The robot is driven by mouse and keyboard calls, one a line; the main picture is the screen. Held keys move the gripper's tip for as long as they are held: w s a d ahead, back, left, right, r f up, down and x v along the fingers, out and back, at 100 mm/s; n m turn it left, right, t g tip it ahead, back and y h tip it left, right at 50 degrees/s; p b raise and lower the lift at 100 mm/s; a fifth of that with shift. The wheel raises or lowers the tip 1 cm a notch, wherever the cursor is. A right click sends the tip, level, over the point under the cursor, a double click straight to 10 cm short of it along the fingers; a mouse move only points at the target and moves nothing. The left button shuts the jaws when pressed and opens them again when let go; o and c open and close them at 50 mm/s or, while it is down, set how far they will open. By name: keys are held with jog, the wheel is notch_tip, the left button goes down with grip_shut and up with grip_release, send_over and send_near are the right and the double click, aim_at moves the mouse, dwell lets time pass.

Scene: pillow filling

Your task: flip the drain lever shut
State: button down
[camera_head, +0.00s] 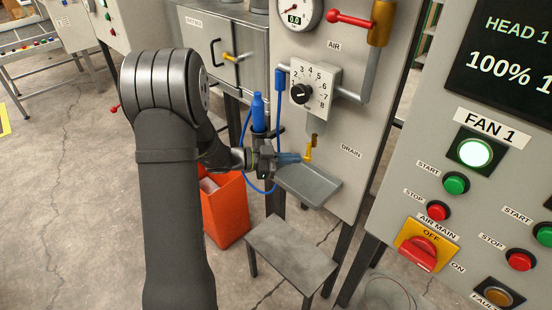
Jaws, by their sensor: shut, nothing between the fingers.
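The drain lever (309,149) is a small yellow handle under a brass fitting on the grey cabinet, left of the DRAIN label. It points roughly downward. My gripper (292,158) is shut and empty, with its fingertips just left of the lever's lower end. I cannot tell whether they touch it. My arm reaches in from the left and hides part of the scene behind it.
A grey drip tray (312,186) juts out under the lever. A blue bottle (258,112) and a blue hose (278,130) are close to my gripper. A numbered dial (312,92) is above. An orange bin (226,208) and a grey stool (292,249) stand below.

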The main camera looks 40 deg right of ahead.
jog(key=shift+s+d+f, duration=0.1)
jog(key=shift+s+d, duration=0.15)
jog(key=shift+d, duration=0.1)
jog(key=shift+s+f+n+g, duration=0.15)
jog(key=shift+s+n+g, duration=0.15)
jog(key=shift+n, duration=0.2)
dwell(0.3)
jog(key=shift+s+f+n+g+h, duration=0.15)
jog(key=shift+s+n+g+h, duration=0.2)
jog(key=shift+n+h, duration=0.25)
jog(key=s+n, duration=0.1)
jog(key=s+r+n+h, duration=0.1)
jog(key=s, duration=0.3)
jog(key=shift+r+n+g+h, duration=0.3)
jog(key=shift+r+n+g, duration=0.05)
jog(key=shift+n, duration=0.05)
jog(key=w+a+f, duration=0.4)
jog(key=a+f, duration=0.3)
jog(key=a, duration=0.4)
jog(key=shift+a, duration=0.25)
